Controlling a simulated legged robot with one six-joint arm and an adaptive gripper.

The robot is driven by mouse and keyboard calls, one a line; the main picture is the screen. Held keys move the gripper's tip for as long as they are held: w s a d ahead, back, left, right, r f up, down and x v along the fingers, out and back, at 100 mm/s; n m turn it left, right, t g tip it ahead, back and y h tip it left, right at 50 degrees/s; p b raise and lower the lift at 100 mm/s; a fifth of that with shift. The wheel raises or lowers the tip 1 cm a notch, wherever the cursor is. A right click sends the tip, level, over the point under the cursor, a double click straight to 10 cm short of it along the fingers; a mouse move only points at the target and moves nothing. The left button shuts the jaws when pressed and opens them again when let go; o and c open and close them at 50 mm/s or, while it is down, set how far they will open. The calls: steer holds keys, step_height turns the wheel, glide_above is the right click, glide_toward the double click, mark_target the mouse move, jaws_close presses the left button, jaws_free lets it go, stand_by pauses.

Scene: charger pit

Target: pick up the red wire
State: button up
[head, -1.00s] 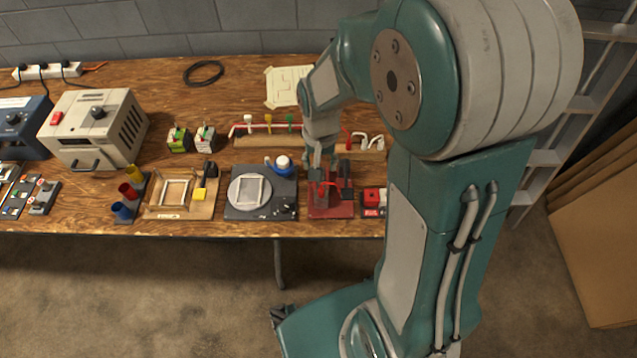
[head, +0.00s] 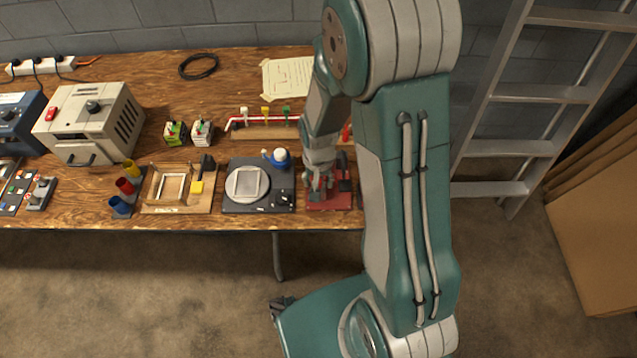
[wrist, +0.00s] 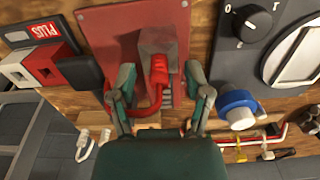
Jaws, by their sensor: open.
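The red wire (wrist: 150,108) shows in the wrist view as a curved red lead with a thicker red end. It lies against a grey block (wrist: 158,42) on a red plate (wrist: 104,30). My gripper (wrist: 160,82) is open, with one finger on each side of the thick red end; I see no clear contact. In the head view my gripper (head: 319,183) is down over the red plate (head: 330,201) near the table's front edge. It hides most of the wire there.
A dark board with a round plate (head: 230,205) stands just left of the red plate. A blue-and-white knob (wrist: 238,108) is close to my gripper in the wrist view. A rack with a red tube (head: 265,133) lies behind. A red-and-white switch block (wrist: 42,65) is on the other side.

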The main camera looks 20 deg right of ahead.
steer(key=shift+c, duration=0.4)
jaws_close()
